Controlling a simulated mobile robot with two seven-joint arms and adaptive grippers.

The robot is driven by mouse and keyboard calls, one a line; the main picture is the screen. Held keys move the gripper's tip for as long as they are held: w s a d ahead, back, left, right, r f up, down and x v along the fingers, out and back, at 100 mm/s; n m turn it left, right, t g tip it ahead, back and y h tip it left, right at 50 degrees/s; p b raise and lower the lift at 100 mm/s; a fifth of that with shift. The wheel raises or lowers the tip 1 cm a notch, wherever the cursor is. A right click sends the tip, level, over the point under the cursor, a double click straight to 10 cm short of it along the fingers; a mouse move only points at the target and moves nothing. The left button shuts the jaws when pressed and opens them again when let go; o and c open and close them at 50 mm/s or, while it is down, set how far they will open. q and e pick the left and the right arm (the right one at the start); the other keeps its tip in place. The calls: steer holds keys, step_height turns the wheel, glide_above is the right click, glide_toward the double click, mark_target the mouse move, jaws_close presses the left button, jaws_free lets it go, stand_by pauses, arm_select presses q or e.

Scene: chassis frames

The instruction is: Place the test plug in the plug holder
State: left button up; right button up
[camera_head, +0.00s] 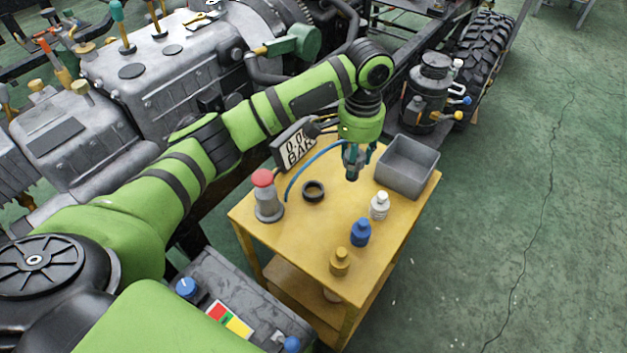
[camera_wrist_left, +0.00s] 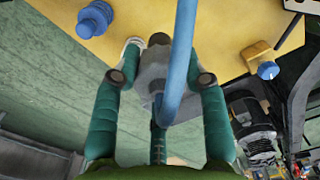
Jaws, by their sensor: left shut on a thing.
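My left gripper (camera_head: 353,160) hangs above the yellow table, between the dark ring and the grey bin. It is shut on the test plug, a grey metal piece (camera_wrist_left: 154,72) with a blue hose. In the left wrist view the teal fingers (camera_wrist_left: 160,85) stand on either side of the plug. The blue hose (camera_head: 313,162) curves from the gripper down to the left. A dark open ring (camera_head: 313,191), which looks like the plug holder, stands on the table left of and apart from the gripper. My right gripper is not in view.
On the yellow table (camera_head: 290,238) stand a grey bin (camera_head: 405,166), a white bottle (camera_head: 379,206), a blue bottle (camera_head: 360,232), a yellow bottle (camera_head: 340,262) and a red-topped grey cylinder (camera_head: 267,196). A display (camera_head: 295,147) stands at the back edge. An engine block (camera_head: 165,75) lies beyond.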

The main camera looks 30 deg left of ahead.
arm_select(q)
steer(key=a+f, duration=0.3)
steer(key=s+a+f, duration=0.1)
steer(key=a+f, duration=0.1)
steer(key=a, duration=0.1)
steer(key=a+f, duration=0.2)
steer(key=f, duration=0.1)
steer(key=shift+s+a+f+p, duration=0.3)
steer(key=shift+s+a+p, duration=0.05)
steer(key=shift+s+a, duration=0.05)
steer(key=shift+f, duration=0.35)
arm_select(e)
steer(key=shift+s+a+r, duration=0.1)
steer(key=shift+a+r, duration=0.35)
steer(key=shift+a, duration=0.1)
arm_select(q)
steer(key=o, duration=1.3)
steer(key=shift+f, duration=0.15)
steer(key=shift+c, duration=0.2)
step_height(320, 180, up, 12)
steer(key=shift+r, duration=0.2)
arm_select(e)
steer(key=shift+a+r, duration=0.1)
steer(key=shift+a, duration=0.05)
